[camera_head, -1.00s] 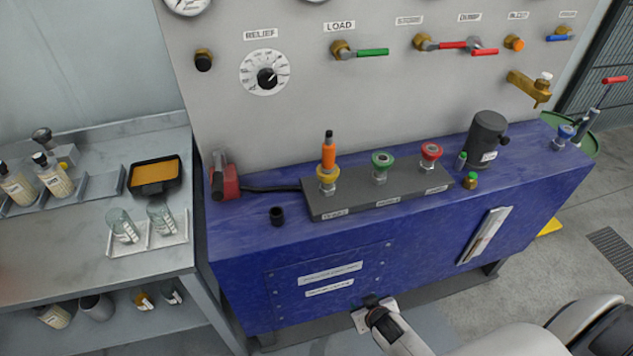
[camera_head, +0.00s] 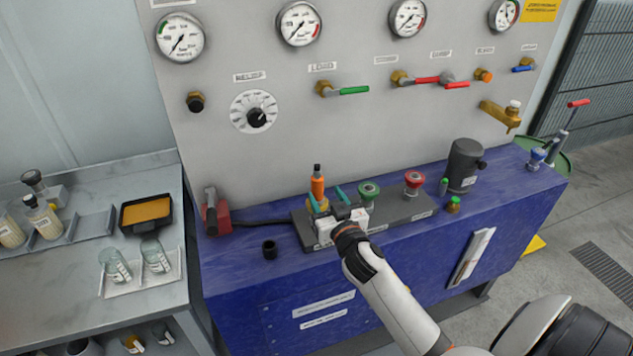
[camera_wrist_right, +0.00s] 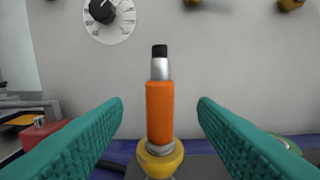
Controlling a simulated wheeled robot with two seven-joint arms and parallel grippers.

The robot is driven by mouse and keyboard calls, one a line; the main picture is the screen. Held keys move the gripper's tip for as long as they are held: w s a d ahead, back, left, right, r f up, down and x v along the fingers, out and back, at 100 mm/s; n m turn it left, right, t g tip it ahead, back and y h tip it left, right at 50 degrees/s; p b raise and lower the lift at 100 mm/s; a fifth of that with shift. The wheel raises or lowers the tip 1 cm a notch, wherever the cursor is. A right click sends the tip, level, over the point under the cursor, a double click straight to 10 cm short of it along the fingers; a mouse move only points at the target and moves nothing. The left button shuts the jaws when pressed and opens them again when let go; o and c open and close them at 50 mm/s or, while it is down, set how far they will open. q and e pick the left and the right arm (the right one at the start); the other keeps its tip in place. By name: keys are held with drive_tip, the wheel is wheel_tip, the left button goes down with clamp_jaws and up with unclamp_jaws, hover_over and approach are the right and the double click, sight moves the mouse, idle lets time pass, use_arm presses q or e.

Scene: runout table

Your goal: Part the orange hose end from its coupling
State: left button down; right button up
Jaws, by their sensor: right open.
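The orange hose end (camera_head: 317,186) stands upright in its yellow coupling (camera_head: 313,206) at the left end of the dark grey block (camera_head: 405,210). In the right wrist view the orange hose end (camera_wrist_right: 160,112) has a silver and black top, and its lower end sits in the yellow ring (camera_wrist_right: 160,160). My right gripper (camera_head: 326,196) is open, with its teal fingers at the hose end. In the right wrist view the fingers (camera_wrist_right: 160,115) are on either side of the hose end, with a gap on both sides. My left gripper is not in view.
A black cap (camera_head: 269,249) sits on the blue bench (camera_head: 240,265) at front left. A dark cylinder (camera_head: 463,165) stands at right. The gauge panel (camera_head: 300,75) rises behind.

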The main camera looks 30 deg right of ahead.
sight(314, 177)
drive_tip(key=p+x, duration=0.1)
drive_tip(key=x, duration=0.7)
drive_tip(key=shift+w, duration=0.25)
clamp_jaws()
wheel_tip(314, 177, up, 6)
drive_tip(key=p, duration=0.5)
drive_tip(key=shift+p, duration=0.35)
idle(0.5)
drive_tip(key=shift+r, duration=0.1)
